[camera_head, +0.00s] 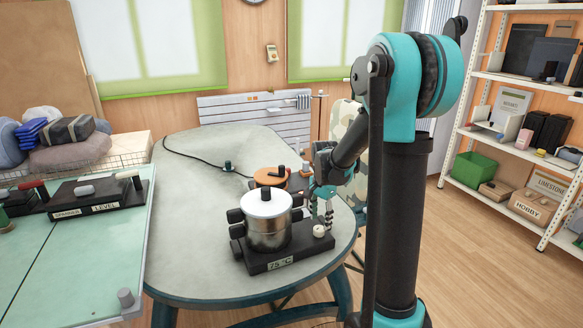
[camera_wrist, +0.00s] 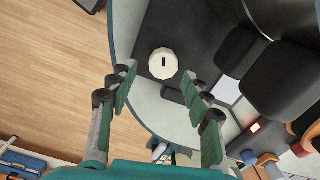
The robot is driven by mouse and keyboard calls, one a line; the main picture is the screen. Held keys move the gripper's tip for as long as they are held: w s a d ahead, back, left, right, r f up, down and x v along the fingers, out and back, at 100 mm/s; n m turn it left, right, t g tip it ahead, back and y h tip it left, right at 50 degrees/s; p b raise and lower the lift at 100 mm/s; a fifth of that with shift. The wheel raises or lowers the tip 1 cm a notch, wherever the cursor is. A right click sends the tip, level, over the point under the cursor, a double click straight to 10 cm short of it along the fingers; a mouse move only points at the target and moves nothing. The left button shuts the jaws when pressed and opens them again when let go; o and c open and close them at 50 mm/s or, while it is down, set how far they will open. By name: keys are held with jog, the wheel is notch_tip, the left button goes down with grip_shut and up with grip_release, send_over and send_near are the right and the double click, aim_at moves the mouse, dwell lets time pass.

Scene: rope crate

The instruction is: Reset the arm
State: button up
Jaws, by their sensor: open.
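My gripper (camera_head: 323,207) is at the right side of the oval table (camera_head: 190,205), just above the black base (camera_head: 290,256) labelled 75 °C. In the wrist view my gripper (camera_wrist: 162,80) is open, its green-padded fingers spread with nothing held between them. A round white knob (camera_wrist: 163,63) with a dark slot lies on the black base, beyond and between the fingertips. The knob also shows in the head view (camera_head: 319,231). A metal pot (camera_head: 268,234) with a white lid and black top knob stands on the base.
An orange-topped round item (camera_head: 269,178) stands behind the pot, close to my gripper. A small dark item (camera_head: 228,167) with a cable sits farther back. A green table (camera_head: 97,262) is at left and a white shelf (camera_head: 469,130) at right. The table's left half is mostly clear.

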jog(key=s+d+f+n+t, duration=0.1)
jog(key=s+n, duration=0.4)
jog(key=s, duration=0.5)
jog(key=s+d+n+t, duration=0.3)
jog(key=s+n, duration=0.3)
jog(key=s, duration=0.5)
jog(key=shift+s+f+n, duration=0.2)
jog(key=shift+f+n, duration=0.1)
jog(key=shift+f, duration=0.05)
jog(key=shift+a, duration=0.1)
dwell(1.6)
